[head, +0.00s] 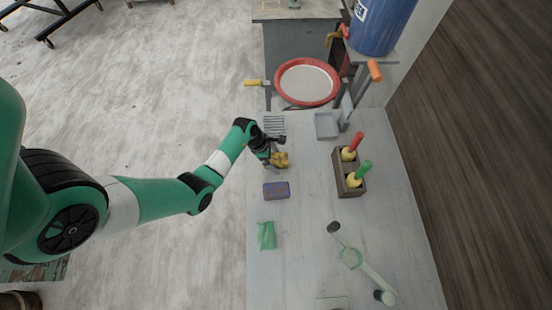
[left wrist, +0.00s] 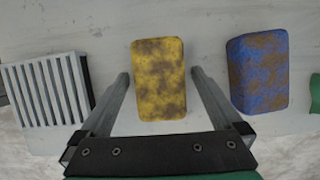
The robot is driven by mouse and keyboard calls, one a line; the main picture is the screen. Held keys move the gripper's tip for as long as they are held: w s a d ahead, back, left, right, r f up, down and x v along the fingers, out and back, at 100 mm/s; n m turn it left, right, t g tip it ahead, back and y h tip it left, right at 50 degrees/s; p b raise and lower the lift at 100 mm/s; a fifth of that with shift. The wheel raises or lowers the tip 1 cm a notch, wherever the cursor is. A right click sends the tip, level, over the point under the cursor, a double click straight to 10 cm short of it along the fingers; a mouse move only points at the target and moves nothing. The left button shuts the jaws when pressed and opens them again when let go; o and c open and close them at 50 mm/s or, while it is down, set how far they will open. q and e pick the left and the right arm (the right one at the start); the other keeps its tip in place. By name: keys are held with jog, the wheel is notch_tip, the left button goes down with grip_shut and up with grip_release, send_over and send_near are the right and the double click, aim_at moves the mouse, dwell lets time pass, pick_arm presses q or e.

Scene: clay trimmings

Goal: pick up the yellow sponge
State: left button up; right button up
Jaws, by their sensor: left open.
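The yellow sponge (left wrist: 158,80), stained with brown patches, lies on the pale table between the two fingers of my open left gripper (left wrist: 158,80) in the left wrist view. A gap shows on each side between finger and sponge. In the head view the sponge (head: 281,159) is partly hidden by my left gripper (head: 275,154), which is at its left side. I cannot tell the gripper's exact height over the table. My right gripper is not in view.
A blue, brown-stained sponge (head: 276,191) lies close by, with a slatted grey rack (head: 274,125) on the other side. A green piece (head: 267,235), a wooden holder (head: 349,178) with red and green handled tools, and a grey tray (head: 326,126) are also on the table.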

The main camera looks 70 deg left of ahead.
pick_arm(q)
jog(key=c, duration=1.3)
jog(key=shift+r, duration=0.15)
